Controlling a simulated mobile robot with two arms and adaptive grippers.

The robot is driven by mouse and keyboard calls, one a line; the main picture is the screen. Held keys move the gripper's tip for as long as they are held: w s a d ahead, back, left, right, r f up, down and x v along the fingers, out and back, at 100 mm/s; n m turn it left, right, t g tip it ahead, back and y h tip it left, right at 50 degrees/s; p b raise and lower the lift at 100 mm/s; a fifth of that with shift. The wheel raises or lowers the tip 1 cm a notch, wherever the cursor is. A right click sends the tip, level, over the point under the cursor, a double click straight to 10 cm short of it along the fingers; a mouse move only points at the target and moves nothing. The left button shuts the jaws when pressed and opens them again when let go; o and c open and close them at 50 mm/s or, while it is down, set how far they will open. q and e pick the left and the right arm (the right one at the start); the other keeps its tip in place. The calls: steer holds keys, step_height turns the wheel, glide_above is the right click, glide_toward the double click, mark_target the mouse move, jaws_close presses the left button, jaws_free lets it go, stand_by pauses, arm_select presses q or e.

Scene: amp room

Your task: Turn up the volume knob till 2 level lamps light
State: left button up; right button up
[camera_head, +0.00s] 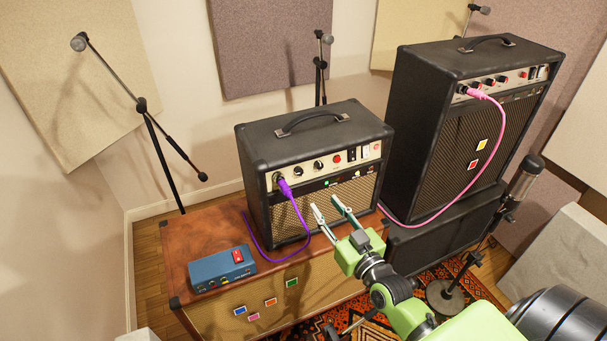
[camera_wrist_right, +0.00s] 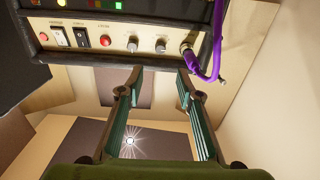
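The small black amp (camera_head: 315,126) stands on a brown cabinet. Its cream panel carries two dark knobs, the left one (camera_head: 297,170) beside the purple plug and the right one (camera_head: 318,165) beside a red button. I cannot read which is volume. In the wrist view, upside down, these knobs show as one knob (camera_wrist_right: 161,46) and another (camera_wrist_right: 132,44). A green lamp (camera_head: 326,183) is lit on the strip below the panel. My right gripper (camera_head: 326,207) is open and empty in front of the amp, apart from the knobs. My left gripper is out of view.
A purple cable (camera_head: 294,202) hangs from the amp to a blue box (camera_head: 222,269) on the brown cabinet (camera_head: 192,240). A taller amp (camera_head: 437,150) with a pink cable (camera_head: 456,200) stands right. Microphone stands are behind and at right.

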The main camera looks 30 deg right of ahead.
mark_target(300, 173)
steer(key=w+p, duration=0.2)
steer(key=w, duration=1.1)
steer(key=shift+w+d, duration=0.1)
steer(key=shift+w, duration=0.3)
steer(key=shift+c, duration=0.5)
jaws_close()
